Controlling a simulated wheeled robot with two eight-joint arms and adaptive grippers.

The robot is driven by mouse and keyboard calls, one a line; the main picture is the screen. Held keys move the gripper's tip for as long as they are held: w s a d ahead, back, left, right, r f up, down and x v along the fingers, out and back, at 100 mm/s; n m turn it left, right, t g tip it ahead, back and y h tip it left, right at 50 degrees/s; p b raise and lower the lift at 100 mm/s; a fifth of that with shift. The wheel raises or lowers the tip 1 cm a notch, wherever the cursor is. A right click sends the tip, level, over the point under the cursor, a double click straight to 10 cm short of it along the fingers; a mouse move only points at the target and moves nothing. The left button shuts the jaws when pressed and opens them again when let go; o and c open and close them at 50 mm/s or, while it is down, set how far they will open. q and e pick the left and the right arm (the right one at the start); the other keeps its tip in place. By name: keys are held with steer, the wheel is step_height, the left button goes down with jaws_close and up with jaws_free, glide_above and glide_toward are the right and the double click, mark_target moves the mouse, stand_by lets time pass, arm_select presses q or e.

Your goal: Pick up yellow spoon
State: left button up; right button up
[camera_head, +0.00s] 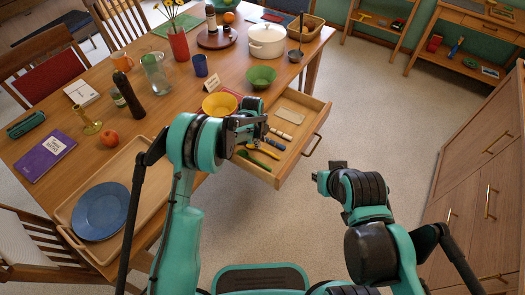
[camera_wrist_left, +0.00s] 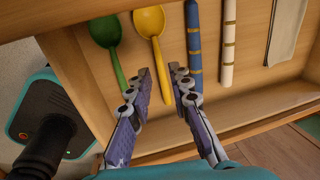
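The yellow spoon (camera_wrist_left: 149,22) lies in the open drawer (camera_head: 318,128), bowl toward the upper edge of the left wrist view. It also shows in the head view (camera_head: 264,152). My left gripper (camera_wrist_left: 161,72) is open above the drawer, with its two fingers on either side of the spoon's handle in the left wrist view. I see no clear contact, and the height gap is hard to judge. In the head view my left gripper (camera_head: 262,127) partly covers the drawer. My right gripper (camera_head: 322,182) hangs over bare floor right of the drawer; its fingers are not clear.
A green spoon (camera_wrist_left: 107,32) lies left of the yellow one; a blue rod (camera_wrist_left: 194,45), a white rod (camera_wrist_left: 228,45) and a folded cloth (camera_wrist_left: 286,30) lie to the right.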

mark_target(262, 149)
arm_select(q)
steer(key=f+b, duration=0.1)
steer(key=f, duration=0.1)
steer(key=f+b, duration=0.1)
steer(key=f, duration=0.1)
steer(key=f+b, duration=0.1)
steer(key=f, duration=0.1)
steer(key=shift+w+d+f, duration=0.1)
steer(key=shift+w+d, duration=0.25)
steer(key=shift+w, duration=0.05)
jaws_close()
